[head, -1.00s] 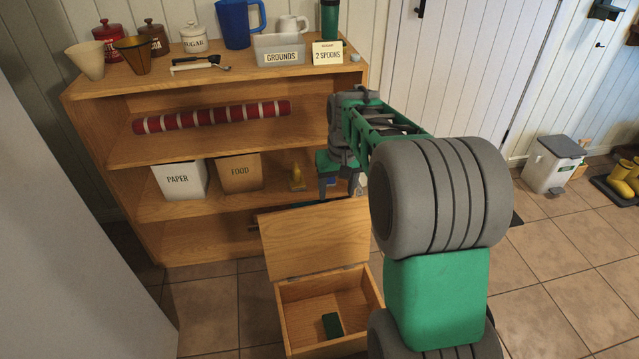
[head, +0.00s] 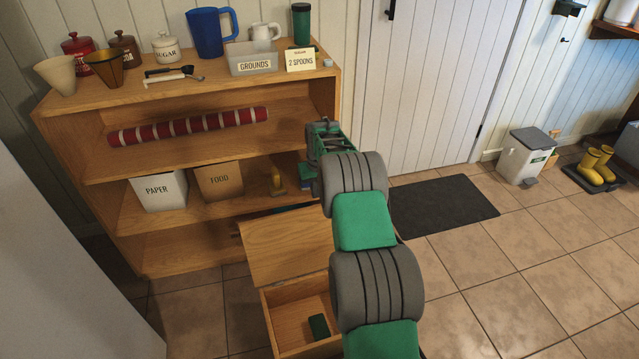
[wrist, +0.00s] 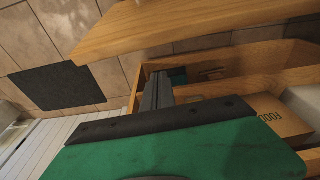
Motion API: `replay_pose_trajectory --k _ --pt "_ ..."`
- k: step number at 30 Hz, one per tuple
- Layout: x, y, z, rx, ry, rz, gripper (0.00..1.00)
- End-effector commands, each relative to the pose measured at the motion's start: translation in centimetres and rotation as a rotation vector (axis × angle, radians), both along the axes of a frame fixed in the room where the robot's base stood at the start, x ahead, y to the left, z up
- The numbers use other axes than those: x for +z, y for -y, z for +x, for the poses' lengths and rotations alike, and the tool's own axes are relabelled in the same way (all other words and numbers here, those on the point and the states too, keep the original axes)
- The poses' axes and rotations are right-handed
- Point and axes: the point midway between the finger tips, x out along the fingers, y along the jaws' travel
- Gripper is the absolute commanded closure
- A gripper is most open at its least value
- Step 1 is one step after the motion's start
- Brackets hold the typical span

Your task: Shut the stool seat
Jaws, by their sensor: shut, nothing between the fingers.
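The stool is a wooden box (head: 274,318) low on the floor in the head view. Its hinged seat (head: 285,248) stands raised and tilted back toward the shelf unit. A dark green block (head: 318,326) lies inside the box. In the wrist view a broad wooden board across the top (wrist: 200,28) appears to be the raised seat. My gripper's dark fingers (wrist: 157,92) are together and empty, beside the board's edge on the shelf side, with a visible gap in the picture. In the head view my arm hides the fingers and part of the stool's right side.
The wooden shelf unit (head: 88,190) stands close behind the stool, with a paper bin (head: 160,190) and food bin (head: 219,181) on it. A blue jug (head: 210,32) and canisters stand on top. Free floor and a dark mat (head: 440,206) lie to the right.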

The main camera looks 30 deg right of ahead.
Motion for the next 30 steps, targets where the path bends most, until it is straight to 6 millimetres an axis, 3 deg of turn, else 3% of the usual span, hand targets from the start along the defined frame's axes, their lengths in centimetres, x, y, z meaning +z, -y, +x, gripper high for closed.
replay_pose_trajectory --k 9,18,19,30 --pt "0.9 -0.4 -3.7 -0.002 0.001 -0.001 1.0" --pt "1.0 -0.4 -4.0 -0.003 0.0 0.0 1.0" --pt "0.9 0.8 -4.0 -0.005 0.0 0.0 1.0" --pt "1.4 -1.7 -5.0 0.014 0.049 -0.006 1.0"
